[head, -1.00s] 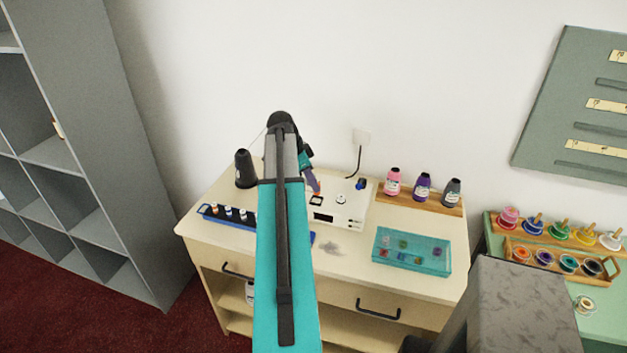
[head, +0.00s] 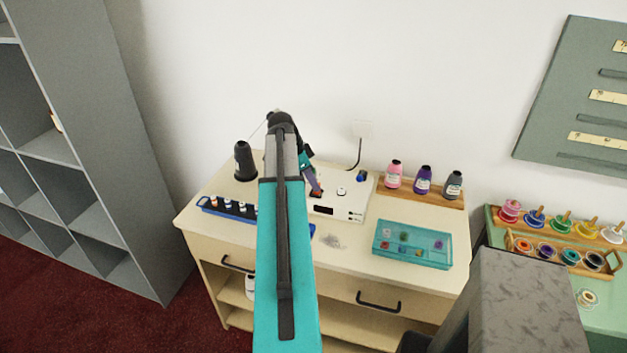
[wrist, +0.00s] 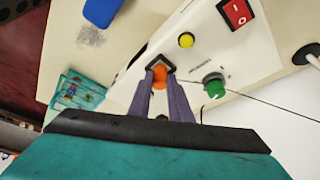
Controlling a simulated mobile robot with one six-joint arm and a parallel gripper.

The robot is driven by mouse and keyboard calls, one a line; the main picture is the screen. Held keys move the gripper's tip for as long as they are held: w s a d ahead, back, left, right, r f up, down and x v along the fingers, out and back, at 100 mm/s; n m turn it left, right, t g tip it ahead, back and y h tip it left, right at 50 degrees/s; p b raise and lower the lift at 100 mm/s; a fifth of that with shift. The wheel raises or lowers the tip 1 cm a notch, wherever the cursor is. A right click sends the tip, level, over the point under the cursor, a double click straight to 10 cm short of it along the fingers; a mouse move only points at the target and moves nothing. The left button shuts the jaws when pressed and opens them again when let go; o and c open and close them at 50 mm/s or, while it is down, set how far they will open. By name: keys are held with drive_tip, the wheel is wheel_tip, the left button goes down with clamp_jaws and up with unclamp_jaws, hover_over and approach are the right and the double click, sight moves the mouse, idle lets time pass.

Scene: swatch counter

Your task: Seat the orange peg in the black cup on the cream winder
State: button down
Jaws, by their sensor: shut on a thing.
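The cream winder (head: 352,204) stands on the counter, and its top panel also shows in the wrist view (wrist: 205,52). My gripper (wrist: 162,80) has its two purple fingers shut on the orange peg (wrist: 160,74). The square black cup (wrist: 153,60) is right at the fingertips in the wrist view, with the peg overlapping its opening. I cannot tell how deep the peg sits in it. In the head view my gripper (head: 316,192) is over the winder's left part and covers the cup.
The winder carries a yellow button (wrist: 186,40), a green knob (wrist: 214,86) and a red switch (wrist: 236,13). A black cone (head: 244,162) stands left, a blue tray (head: 226,209) before it. A teal box (head: 412,245) lies right, bottles on a wooden stand (head: 436,200) behind.

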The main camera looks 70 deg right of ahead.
drive_tip(key=shift+f, duration=0.2)
idle(0.5)
drive_tip(key=c, duration=1.5)
unclamp_jaws()
drive_tip(key=shift+c, duration=0.2)
drive_tip(key=shift+w+r, duration=0.1)
drive_tip(key=shift+r, duration=0.1)
drive_tip(key=b+v, duration=0.4)
drive_tip(key=v, duration=0.9)
drive_tip(key=shift+r, duration=0.15)
